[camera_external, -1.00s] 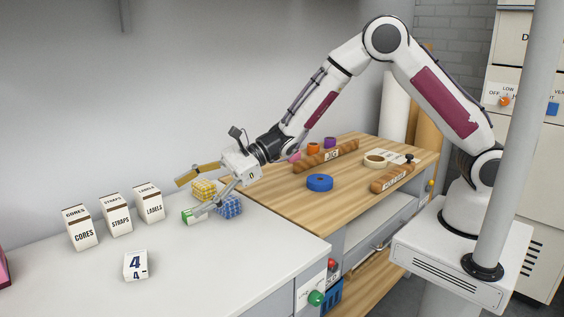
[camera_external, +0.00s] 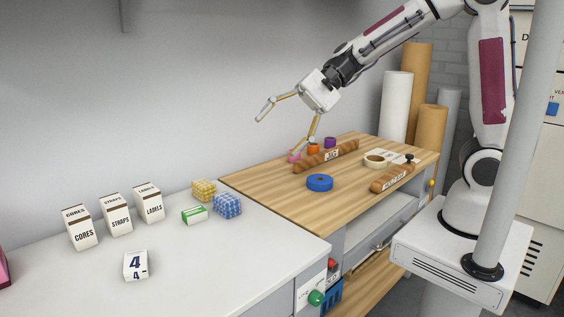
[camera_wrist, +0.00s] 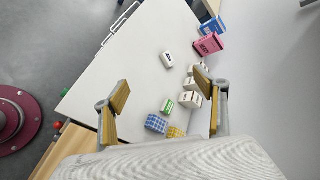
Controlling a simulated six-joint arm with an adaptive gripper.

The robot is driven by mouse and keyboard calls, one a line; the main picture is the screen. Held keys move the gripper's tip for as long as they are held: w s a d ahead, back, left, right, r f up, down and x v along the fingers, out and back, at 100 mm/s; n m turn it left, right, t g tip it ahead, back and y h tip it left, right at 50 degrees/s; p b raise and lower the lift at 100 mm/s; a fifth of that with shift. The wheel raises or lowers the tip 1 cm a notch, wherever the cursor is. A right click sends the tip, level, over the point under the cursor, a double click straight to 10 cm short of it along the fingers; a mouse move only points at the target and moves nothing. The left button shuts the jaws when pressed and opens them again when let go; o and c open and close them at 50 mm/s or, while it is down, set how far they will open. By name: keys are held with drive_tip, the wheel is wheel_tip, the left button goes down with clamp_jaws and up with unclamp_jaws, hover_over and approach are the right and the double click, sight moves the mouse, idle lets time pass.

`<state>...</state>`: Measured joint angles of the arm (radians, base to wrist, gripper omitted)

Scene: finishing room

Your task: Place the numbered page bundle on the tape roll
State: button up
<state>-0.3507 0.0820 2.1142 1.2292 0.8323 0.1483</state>
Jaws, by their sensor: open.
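The numbered page bundle (camera_external: 136,265), a white block marked 4, lies on the white table's front part. It also shows in the wrist view (camera_wrist: 167,59). I cannot tell for sure which is the tape roll; neither is visible in the wrist view. My gripper (camera_external: 278,137) is open and empty, raised high beyond the bench's left part, well away from the bundle. Its spread fingers show in the wrist view (camera_wrist: 161,83).
A green-and-white box (camera_external: 194,215), a blue patterned block (camera_external: 228,206) and a yellow one (camera_external: 204,190) stand near the bench. Cartons marked CORES (camera_external: 80,228), STRAPS (camera_external: 117,215) and LABELS (camera_external: 148,203) line the back. Brown rolls (camera_external: 325,156) lie on the bench.

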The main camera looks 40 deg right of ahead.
drive_tip(key=s+d+n+t+h, duration=0.1)
drive_tip(key=s+d, duration=0.4)
drive_tip(key=d, duration=0.6)
drive_tip(key=s+d+n+t+h, duration=0.1)
drive_tip(key=s+d+n+h, duration=0.2)
drive_tip(key=d, duration=0.8)
drive_tip(key=s+d+n+t+h, duration=0.1)
drive_tip(key=s+d+n+h, duration=0.2)
drive_tip(key=s+d+h, duration=0.3)
drive_tip(key=s+d, duration=0.1)
drive_tip(key=d, duration=0.4)
drive_tip(key=shift+s+d+f+t, duration=0.35)
drive_tip(key=shift+f+t, duration=0.05)
drive_tip(key=shift+o, duration=0.4)
drive_tip(key=shift+a, duration=0.1)
